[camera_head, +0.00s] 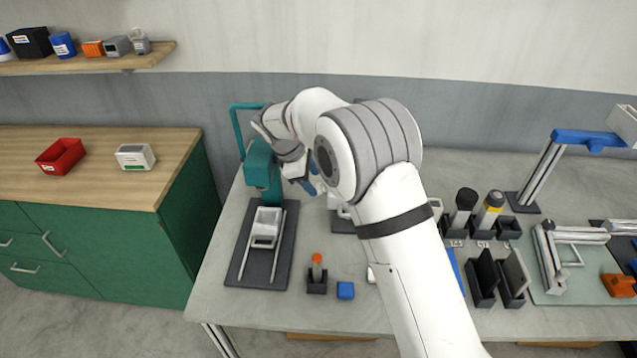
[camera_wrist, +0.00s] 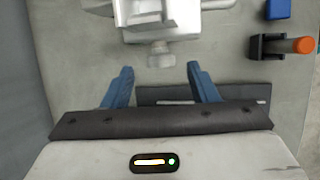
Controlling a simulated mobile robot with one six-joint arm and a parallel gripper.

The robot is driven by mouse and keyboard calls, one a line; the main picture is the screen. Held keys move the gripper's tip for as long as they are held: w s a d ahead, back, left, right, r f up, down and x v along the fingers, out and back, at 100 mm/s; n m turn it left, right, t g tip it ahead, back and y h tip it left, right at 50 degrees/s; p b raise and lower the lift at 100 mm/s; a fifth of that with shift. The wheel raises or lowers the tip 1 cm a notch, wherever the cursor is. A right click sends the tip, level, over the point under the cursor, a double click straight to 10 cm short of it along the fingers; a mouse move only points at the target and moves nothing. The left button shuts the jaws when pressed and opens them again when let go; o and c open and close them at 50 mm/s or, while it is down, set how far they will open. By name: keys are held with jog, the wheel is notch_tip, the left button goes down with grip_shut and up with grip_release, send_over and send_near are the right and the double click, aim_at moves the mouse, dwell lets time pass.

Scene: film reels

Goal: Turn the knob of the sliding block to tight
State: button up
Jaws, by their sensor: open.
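The sliding block (camera_wrist: 150,12) is a pale grey-white part at the top of the wrist view, partly cut off by the frame. Its small ribbed grey knob (camera_wrist: 160,54) points down toward my gripper (camera_wrist: 160,72). The two blue fingers are spread wide, with the knob just beyond their tips and roughly midway between them. Nothing is between the fingers. In the head view my gripper (camera_head: 309,186) is behind my forearm, beside the teal press, and the arm hides most of the block. I cannot read any tight mark.
The teal press (camera_head: 262,168) stands close left of my gripper. A black holder (camera_head: 317,285) with an orange-topped tool and a blue cube (camera_head: 345,290) sit at the table front. Black holders with tools stand right of my arm.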

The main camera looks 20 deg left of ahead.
aim_at(317, 186)
jog(key=shift+p+x, duration=0.4)
jog(key=shift+x, duration=1.45)
